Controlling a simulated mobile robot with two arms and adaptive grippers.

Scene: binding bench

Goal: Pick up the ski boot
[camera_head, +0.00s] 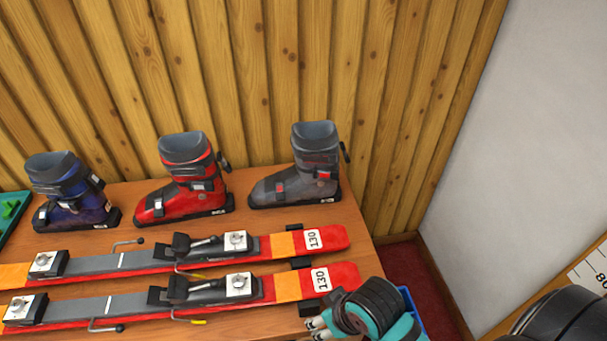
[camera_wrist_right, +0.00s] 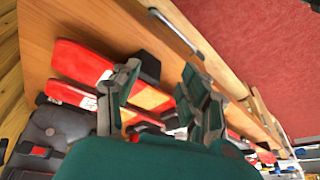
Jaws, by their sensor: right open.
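Three ski boots stand upright in a row at the back of the wooden bench: a blue one (camera_head: 72,190) at the left, a red one (camera_head: 186,180) in the middle and a grey one (camera_head: 297,172) at the right. The grey boot also shows in part in the right wrist view (camera_wrist_right: 52,132), at the lower left. My right gripper (camera_head: 317,326) is at the front right of the bench, beside the tip of the nearer ski and apart from every boot. In the right wrist view its two fingers (camera_wrist_right: 160,78) are spread with nothing between them. My left gripper is out of view.
Two red and orange skis with bindings (camera_head: 205,247) (camera_head: 200,290) lie across the bench in front of the boots. A green tray (camera_head: 14,222) is at the left edge. A plank wall (camera_head: 245,80) stands close behind the boots. Red floor lies right of the bench.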

